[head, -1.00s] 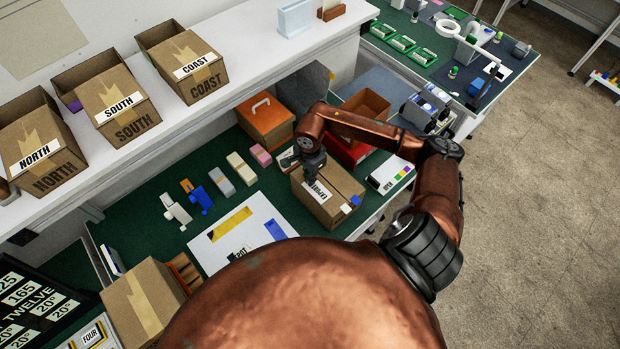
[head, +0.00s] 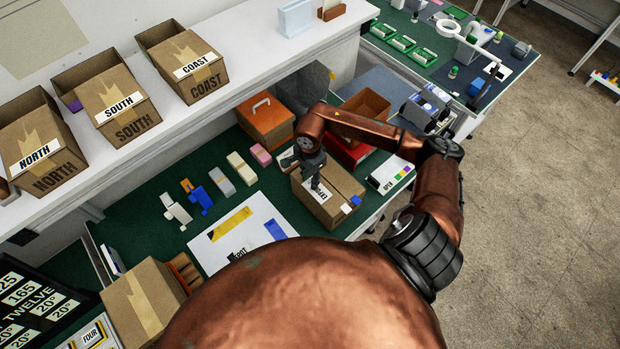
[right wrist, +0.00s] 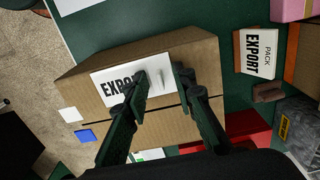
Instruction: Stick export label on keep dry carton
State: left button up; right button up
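A brown taped carton (head: 345,183) stands on the green bench, with a white label reading EXPORT (right wrist: 112,84) lying on its top. The label looks flat, but I cannot tell whether it is stuck down. My right gripper (right wrist: 163,79) is just over the label, its two fingers apart, with part of the label showing between them. It hides part of the lettering. In the head view my right gripper (head: 319,186) covers part of the label too. No "keep dry" wording is readable on the carton. My left gripper is not in view.
A PACK EXPORT holder (right wrist: 253,52) stands beside the carton. A red box (head: 347,152), an orange case (head: 266,121) and an OPEN card (head: 391,174) are close by. White and blue patches (right wrist: 85,135) mark the carton's edge. NORTH, SOUTH and COAST boxes line the shelf.

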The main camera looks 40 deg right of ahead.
jog(key=shift+r, duration=0.1)
notch_tip(320, 180, up, 12)
dwell(0.4)
dwell(0.5)
